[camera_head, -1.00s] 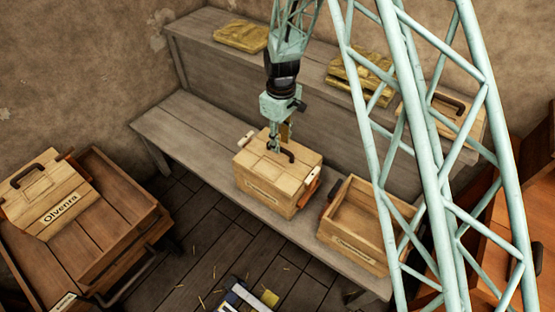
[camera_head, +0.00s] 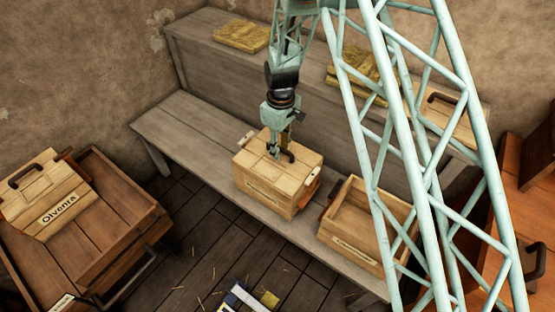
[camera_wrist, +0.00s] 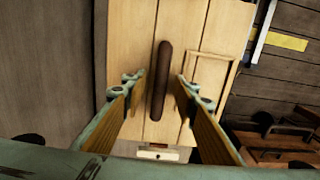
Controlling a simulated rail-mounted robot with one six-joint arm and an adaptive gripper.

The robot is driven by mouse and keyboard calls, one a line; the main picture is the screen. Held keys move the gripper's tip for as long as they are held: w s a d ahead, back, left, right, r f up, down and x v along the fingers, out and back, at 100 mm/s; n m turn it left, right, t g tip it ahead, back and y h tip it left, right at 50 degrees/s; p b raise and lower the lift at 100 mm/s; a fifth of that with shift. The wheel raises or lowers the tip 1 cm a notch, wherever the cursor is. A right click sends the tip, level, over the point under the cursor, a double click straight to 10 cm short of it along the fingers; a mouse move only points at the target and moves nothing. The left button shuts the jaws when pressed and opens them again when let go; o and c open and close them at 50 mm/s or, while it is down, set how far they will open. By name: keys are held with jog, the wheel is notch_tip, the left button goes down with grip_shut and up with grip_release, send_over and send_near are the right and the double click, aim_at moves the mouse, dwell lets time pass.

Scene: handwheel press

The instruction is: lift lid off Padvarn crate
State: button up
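A closed light-wood crate (camera_head: 268,196) stands on the bench under my gripper (camera_head: 277,152). Its front label is too small to read, so I cannot tell if it says Padvarn. Its lid (camera_wrist: 210,30) is on and has a dark bar handle (camera_wrist: 160,88). In the wrist view my gripper (camera_wrist: 160,82) is open, with one finger on each side of the handle and a gap on both sides. In the head view the fingers partly hide the handle.
An open, lidless crate (camera_head: 336,238) stands right of it on the bench (camera_head: 180,130). At left, a lid labelled Olvenra (camera_head: 48,200) lies over a brown cart (camera_head: 100,235). Another lid (camera_head: 440,115) is on the back shelf (camera_head: 215,75). My lattice arm crosses the right side.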

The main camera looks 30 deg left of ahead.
jog(key=shift+c, duration=0.2)
grip_shut()
jog(key=shift+r, duration=0.2)
jog(key=shift+r+p, duration=0.8)
jog(key=shift+r, duration=4.05)
